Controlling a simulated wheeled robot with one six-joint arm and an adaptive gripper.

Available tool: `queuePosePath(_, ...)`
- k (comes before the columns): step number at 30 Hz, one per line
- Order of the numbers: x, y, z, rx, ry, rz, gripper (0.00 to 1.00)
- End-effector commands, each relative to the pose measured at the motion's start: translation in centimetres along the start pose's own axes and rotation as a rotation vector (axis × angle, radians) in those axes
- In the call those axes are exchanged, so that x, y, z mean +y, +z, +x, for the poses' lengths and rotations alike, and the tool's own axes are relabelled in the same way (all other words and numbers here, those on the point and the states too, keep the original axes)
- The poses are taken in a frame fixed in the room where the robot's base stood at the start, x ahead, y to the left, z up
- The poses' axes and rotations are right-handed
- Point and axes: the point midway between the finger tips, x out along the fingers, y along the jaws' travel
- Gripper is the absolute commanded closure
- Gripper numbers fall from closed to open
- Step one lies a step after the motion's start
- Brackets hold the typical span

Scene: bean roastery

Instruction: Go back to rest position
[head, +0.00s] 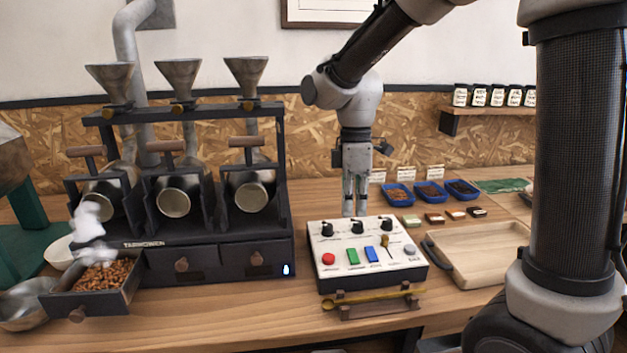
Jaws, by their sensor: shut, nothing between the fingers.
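My gripper (348,208) points straight down just behind the white control panel (368,256), near the middle of the head view. Its fingers are together with nothing between them. It appears to hang just above or behind the panel's back edge; I cannot tell whether it touches anything. The panel carries black knobs, a red button, a green and a blue switch, and a small brass lever. My arm comes down to the gripper from the upper right.
A three-drum roaster (219,228) stands left, its left drawer (108,302) open with steaming beans. A metal bowl (22,305) sits beside it. A brass scoop (372,301) lies before the panel. Blue trays (398,195) and a wooden tray (479,281) are right. Jars (460,96) stand on a shelf.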

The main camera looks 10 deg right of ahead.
Motion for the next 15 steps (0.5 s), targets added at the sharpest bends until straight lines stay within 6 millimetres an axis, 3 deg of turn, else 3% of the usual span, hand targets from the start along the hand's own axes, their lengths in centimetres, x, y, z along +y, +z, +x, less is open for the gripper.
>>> queuePosePath(4, -0.8, 0.9, 1.1, -0.019, -0.009, 0.24, 1.0)
queuePosePath(7, -2.3, 2.5, 0.8, -0.013, 0.01, 0.438, 1.0)
queuePosePath(15, -6.7, 9.8, -2.2, 0.11, 0.114, 0.964, 1.0)
